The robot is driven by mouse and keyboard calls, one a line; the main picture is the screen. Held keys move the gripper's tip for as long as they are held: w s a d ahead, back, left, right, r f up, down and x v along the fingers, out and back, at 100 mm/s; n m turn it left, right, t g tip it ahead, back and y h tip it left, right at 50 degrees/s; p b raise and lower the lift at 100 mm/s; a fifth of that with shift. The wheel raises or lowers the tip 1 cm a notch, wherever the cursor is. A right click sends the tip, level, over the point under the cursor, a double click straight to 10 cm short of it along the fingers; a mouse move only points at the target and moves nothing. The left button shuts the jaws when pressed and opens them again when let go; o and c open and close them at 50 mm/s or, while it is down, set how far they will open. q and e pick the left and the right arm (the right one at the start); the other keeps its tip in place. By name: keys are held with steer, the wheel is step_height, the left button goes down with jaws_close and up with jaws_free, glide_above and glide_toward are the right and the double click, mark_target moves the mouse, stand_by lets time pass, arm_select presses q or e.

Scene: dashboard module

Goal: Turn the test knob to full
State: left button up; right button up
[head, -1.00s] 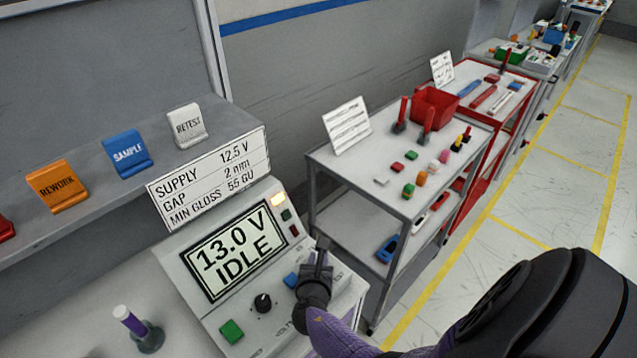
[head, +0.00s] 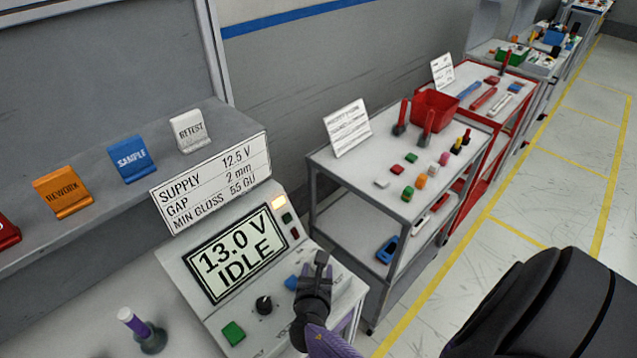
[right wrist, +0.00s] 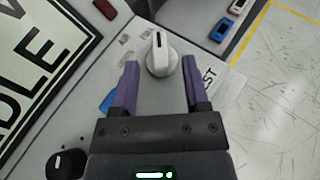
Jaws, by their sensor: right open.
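The test knob (right wrist: 161,54) is a white round knob with a dark pointer line, seen in the right wrist view on the panel beside a partly hidden label ending in "ST". My right gripper (right wrist: 159,66) is open, with one purple finger on each side of the knob's near part. I cannot tell whether the fingers touch it. In the head view my right gripper (head: 321,260) is over the right part of the console (head: 190,262) and hides the knob. The display (head: 237,253) reads 13.0 V IDLE. My left gripper is not in view.
A black knob (head: 264,305), a green button (head: 233,333) and a blue button (head: 291,283) sit on the panel. A sign (head: 212,182) above reads supply 12.5 V. A purple-handled tool (head: 137,324) stands at left. A grey cart (head: 407,205) stands to the right.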

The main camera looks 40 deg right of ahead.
steer(key=p+v, duration=0.1)
steer(key=v, duration=0.5)
steer(key=shift+s+a+r, duration=0.15)
steer(key=shift+s+a, duration=0.05)
steer(key=shift+a, duration=0.05)
steer(key=shift+d, duration=0.1)
